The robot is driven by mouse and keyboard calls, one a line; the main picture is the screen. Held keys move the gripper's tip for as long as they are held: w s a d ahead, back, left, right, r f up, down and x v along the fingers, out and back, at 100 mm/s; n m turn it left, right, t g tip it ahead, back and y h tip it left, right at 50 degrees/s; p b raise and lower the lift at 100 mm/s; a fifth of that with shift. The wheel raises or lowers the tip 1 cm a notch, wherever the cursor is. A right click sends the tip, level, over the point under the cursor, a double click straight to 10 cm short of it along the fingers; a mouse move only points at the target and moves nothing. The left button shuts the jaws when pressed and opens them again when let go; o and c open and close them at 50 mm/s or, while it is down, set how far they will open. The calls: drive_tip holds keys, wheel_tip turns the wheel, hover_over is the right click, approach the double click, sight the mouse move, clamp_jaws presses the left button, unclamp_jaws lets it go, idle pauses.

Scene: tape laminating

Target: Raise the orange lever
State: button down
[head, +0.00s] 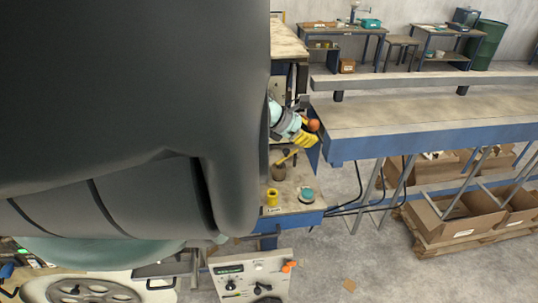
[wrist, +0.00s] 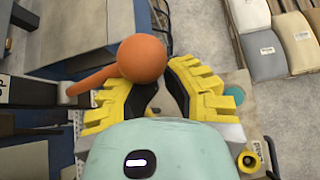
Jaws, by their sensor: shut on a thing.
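The orange lever (wrist: 142,58) has a round ball knob and a thin orange arm that runs left to a pivot on the machine side in the wrist view. In the head view its knob (head: 313,125) shows at the left end of the blue-edged table. My gripper (wrist: 150,90), with yellow ribbed fingers, is at the knob, one finger on each side of its lower part. It is shut on the lever. In the head view my gripper (head: 306,138) is small and partly hidden behind my own arm.
A long blue-edged table (head: 430,112) extends right. A yellow roll (head: 272,197) and a teal round item (head: 307,195) lie on the lower shelf. A control panel (head: 252,280) stands below. Cardboard boxes (head: 455,215) sit on a pallet under the table.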

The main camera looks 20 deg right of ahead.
drive_tip(key=shift+w+a+r+b, duration=0.25)
drive_tip(key=shift+w+r, duration=0.15)
drive_tip(key=shift+r, duration=0.35)
drive_tip(key=shift+w+a+r+b, duration=0.15)
drive_tip(key=shift+w+r+b, duration=0.2)
drive_tip(key=shift+r, duration=0.4)
drive_tip(key=shift+w+a+r+b, duration=0.2)
drive_tip(key=shift+w+r, duration=0.25)
drive_tip(key=shift+r, duration=0.4)
drive_tip(key=v, duration=0.7)
drive_tip(key=shift+s, duration=0.3)
